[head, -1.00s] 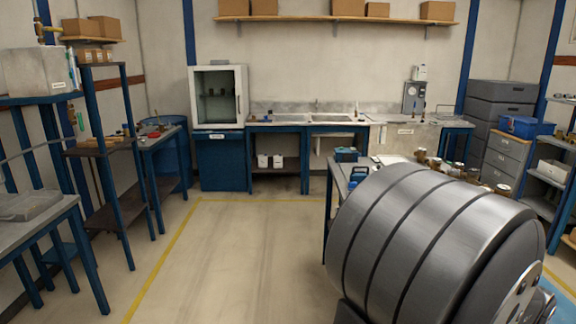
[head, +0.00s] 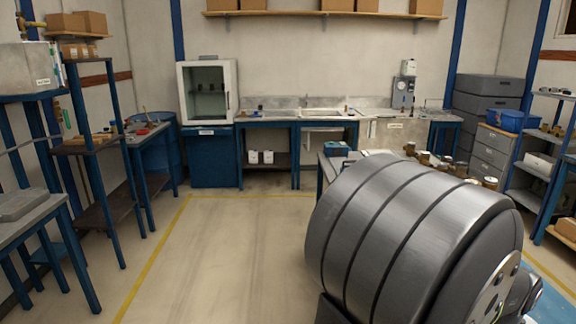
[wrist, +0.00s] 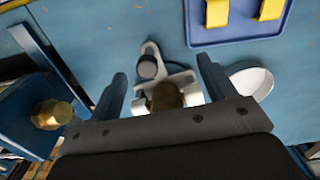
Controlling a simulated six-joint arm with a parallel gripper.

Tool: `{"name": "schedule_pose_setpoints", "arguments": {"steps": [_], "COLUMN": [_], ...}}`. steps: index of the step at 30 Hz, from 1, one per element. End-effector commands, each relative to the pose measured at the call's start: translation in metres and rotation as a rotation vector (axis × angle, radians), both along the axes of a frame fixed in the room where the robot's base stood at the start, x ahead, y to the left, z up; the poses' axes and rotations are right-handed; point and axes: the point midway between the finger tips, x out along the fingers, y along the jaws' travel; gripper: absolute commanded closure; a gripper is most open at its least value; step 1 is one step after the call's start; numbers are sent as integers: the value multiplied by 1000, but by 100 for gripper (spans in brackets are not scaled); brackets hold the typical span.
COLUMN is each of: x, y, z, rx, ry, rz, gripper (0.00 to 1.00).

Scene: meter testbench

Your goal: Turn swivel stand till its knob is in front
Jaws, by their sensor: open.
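In the wrist view a pale grey swivel stand (wrist: 185,84) sits on a blue surface. Its dark round knob (wrist: 149,67) is on an arm at the upper left of the stand, on the side away from my gripper's palm. A brass round part (wrist: 166,97) is in the middle of the stand, partly hidden by the gripper body. My gripper (wrist: 161,70) is open, with one finger on each side of the stand and nothing visibly held. Contact cannot be told. In the head view the stand is not visible; my large grey arm covers the lower right.
In the wrist view a blue tray (wrist: 235,38) with yellow pieces lies at top right. A white round dish (wrist: 250,82) is beside the right finger. In the head view the floor (head: 220,260) is clear.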

Motion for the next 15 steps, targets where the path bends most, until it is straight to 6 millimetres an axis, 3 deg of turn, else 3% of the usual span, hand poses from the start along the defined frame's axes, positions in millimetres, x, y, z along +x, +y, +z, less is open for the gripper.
{"name": "schedule_pose_setpoints", "arguments": {"steps": [15], "x": [0], "y": [0], "z": [41], "rx": [-2], "ry": [-1], "rz": [0], "gripper": [24]}}
